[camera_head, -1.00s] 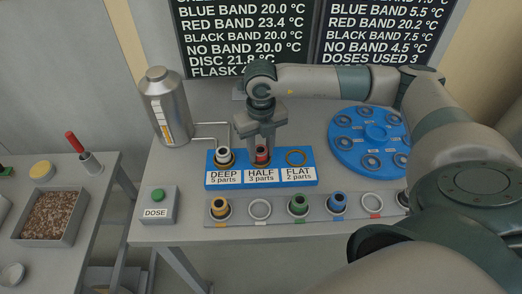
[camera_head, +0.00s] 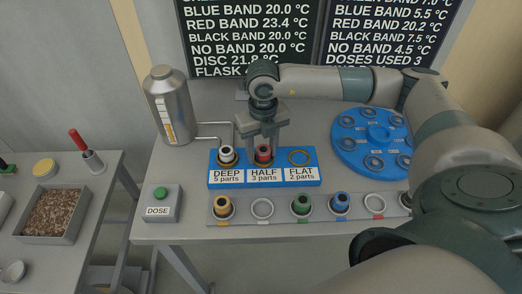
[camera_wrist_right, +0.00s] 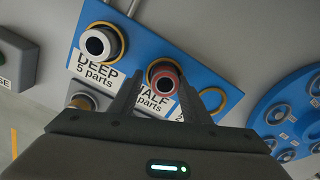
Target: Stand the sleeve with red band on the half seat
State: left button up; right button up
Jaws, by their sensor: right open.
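The sleeve with red band (camera_head: 263,152) stands upright on the half seat of the blue seat block (camera_head: 314,181). It also shows in the right wrist view (camera_wrist_right: 163,77), over the HALF label. My right gripper (camera_head: 264,143) is above and around it, with its fingers apart on either side. In the right wrist view the open fingers (camera_wrist_right: 160,90) flank the sleeve; I cannot tell if either touches it. My left gripper is out of view.
A sleeve with a white top (camera_head: 227,154) stands on the deep seat; the flat seat (camera_head: 299,157) is empty. A front rack (camera_head: 282,217) holds yellow, green and blue sleeves. A blue carousel (camera_head: 372,163) stands right, a metal flask (camera_head: 168,103) back left, a dose button (camera_head: 159,195) front left.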

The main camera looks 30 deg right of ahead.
aim_at(265, 149)
jog(key=shift+s+d+f, duration=0.25)
jog(key=shift+s+f, duration=0.1)
jog(key=shift+f, duration=0.2)
jog(key=shift+w+d+r+p, duration=0.1)
jog(key=shift+r+p, duration=0.4)
jog(key=shift+p, duration=0.3)
jog(key=shift+w+r+b, duration=0.15)
jog(key=shift+b, duration=0.2)
notch_tip(265, 149, up, 7)
jog(key=shift+d+f+b, duration=0.1)
jog(key=shift+b, duration=1)
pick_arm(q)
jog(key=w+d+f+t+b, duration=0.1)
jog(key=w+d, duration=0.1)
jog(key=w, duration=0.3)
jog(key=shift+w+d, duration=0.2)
pick_arm(e)
notch_tip(265, 149, up, 5)
jog(key=shift+r, duration=0.15)
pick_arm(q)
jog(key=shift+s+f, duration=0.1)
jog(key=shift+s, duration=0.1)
